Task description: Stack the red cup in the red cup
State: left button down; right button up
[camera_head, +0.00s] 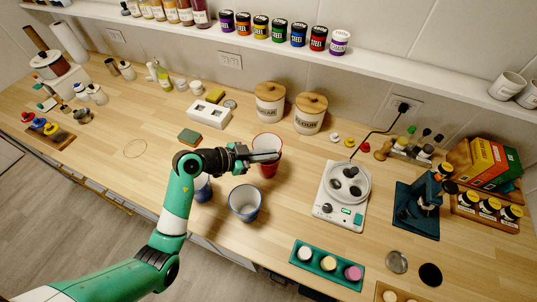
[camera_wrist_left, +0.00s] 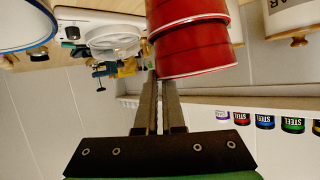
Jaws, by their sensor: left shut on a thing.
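My left gripper (camera_head: 268,156) is shut on the rim or wall of a red cup (camera_head: 267,141); its fingers also show in the wrist view (camera_wrist_left: 157,95). In the wrist view, which is upside down, the held red cup (camera_wrist_left: 195,58) appears nested in a second red cup (camera_wrist_left: 185,12), with its upper part standing out above the other's rim. The lower red cup seems to stand upright on the counter. The fingers partly hide the cups in the head view, so how deep the nesting goes is unclear. My right gripper is not in view.
A blue-rimmed cup (camera_head: 245,203) stands in front of the red cups, and another blue cup (camera_head: 203,188) is partly behind my arm. Two lidded canisters (camera_head: 270,102) stand behind. A white hotplate (camera_head: 340,195) is to the right.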

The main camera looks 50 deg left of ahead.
pick_arm(q)
jog(key=c, duration=1)
grip_release()
jog(key=p+v, duration=0.1)
jog(key=v, duration=1.1)
